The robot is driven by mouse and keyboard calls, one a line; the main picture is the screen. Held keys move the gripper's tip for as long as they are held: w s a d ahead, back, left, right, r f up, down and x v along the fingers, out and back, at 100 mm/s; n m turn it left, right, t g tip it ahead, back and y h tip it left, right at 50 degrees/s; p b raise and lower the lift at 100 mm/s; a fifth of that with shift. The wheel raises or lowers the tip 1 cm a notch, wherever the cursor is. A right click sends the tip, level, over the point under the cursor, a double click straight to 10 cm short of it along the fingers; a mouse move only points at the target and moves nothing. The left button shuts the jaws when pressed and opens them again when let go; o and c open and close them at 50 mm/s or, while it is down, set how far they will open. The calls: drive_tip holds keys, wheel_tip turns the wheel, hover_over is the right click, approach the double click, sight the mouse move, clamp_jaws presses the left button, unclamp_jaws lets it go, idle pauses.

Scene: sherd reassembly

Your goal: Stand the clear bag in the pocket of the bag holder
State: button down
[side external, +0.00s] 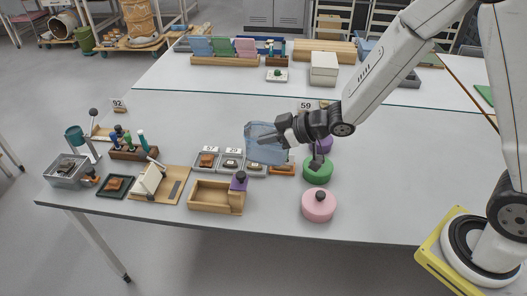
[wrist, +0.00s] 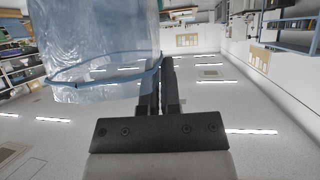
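The clear bag (side external: 262,143) is a bluish see-through pouch. My gripper (side external: 280,137) is shut on its edge and holds it above the table, over the small grey trays. In the wrist view the bag (wrist: 95,40) hangs off to the left of the closed fingers (wrist: 160,82), with a blue band across it. An open-topped wooden box (side external: 208,196) at the front of the table may be the bag holder; I cannot tell for sure. It lies below and left of the bag, apart from it. The inside of its pocket is partly hidden.
Pink (side external: 319,205) and green (side external: 317,171) round pieces stand to the right. A wooden rack (side external: 222,61) with coloured sheets is at the back.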

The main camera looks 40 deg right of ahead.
drive_tip(key=w+a+n+g+y, duration=0.1)
drive_tip(key=w+a+n, duration=0.1)
drive_tip(key=w+a, duration=0.95)
wheel_tip(320, 180, down, 11)
drive_tip(key=shift+s, duration=0.15)
drive_tip(key=shift+a+f, duration=0.1)
drive_tip(key=shift+f, duration=0.15)
drive_tip(key=shift+f, duration=2.35)
drive_tip(key=shift+f, duration=1.1)
idle(0.6)
drive_tip(key=c, duration=0.7)
unclamp_jaws()
drive_tip(key=shift+c, duration=0.2)
drive_tip(key=shift+s, duration=0.1)
